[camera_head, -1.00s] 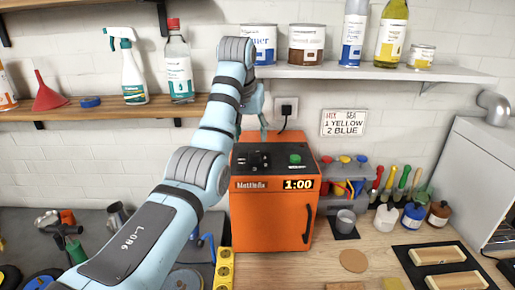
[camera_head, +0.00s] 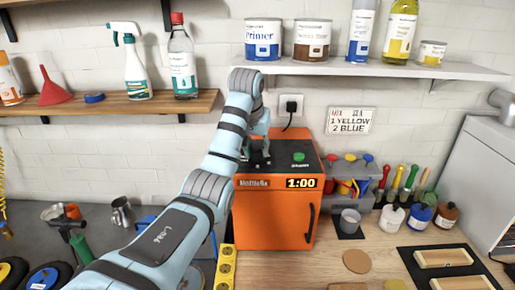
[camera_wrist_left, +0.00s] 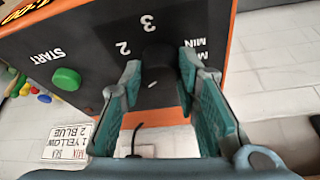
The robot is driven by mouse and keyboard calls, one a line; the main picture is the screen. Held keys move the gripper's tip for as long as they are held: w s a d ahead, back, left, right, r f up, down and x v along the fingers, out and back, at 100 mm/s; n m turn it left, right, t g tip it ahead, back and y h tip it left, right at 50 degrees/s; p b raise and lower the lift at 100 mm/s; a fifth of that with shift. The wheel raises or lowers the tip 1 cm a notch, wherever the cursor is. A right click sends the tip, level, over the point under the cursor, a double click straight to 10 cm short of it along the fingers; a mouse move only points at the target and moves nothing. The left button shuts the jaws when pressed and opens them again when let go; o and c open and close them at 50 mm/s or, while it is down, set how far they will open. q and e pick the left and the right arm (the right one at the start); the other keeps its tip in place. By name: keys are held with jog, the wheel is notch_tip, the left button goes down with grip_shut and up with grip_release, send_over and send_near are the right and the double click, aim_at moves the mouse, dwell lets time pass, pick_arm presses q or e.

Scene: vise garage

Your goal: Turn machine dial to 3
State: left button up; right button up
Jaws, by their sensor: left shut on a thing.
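The orange machine (camera_head: 272,218) stands on the bench against the wall, with a black top panel. Its display (camera_head: 302,183) reads 1:00. A green start button (camera_head: 299,157) is on the top panel; it also shows in the left wrist view (camera_wrist_left: 66,80). The black dial (camera_wrist_left: 158,68) has a short white mark, and the numbers 2 and 3 are printed near it. My left gripper (camera_head: 258,160) reaches down onto the panel. In the left wrist view its fingers (camera_wrist_left: 160,64) are shut on the dial, one on each side. My right gripper is not in view.
A wall sign (camera_head: 349,121) hangs right of the machine. A shelf (camera_head: 370,70) with cans and bottles runs above it. A grey cup (camera_head: 349,220), paint jars (camera_head: 419,217) and a black tray (camera_head: 415,268) stand to the right.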

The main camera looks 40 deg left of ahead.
pick_arm(q)
jog(key=shift+m, duration=0.4)
dwell(0.5)
jog(key=m+h, duration=0.2)
jog(key=m, duration=0.3)
jog(key=shift+a, duration=0.2)
jog(key=m+h, duration=0.1)
jog(key=m, duration=0.2)
jog(key=shift+a+m+h, duration=0.1)
jog(key=shift+m+h, duration=0.2)
jog(key=shift+f+m+g+h, duration=0.15)
jog(key=shift+m+g+h, duration=0.25)
jog(key=shift+m, duration=0.8)
jog(key=shift+f, duration=0.1)
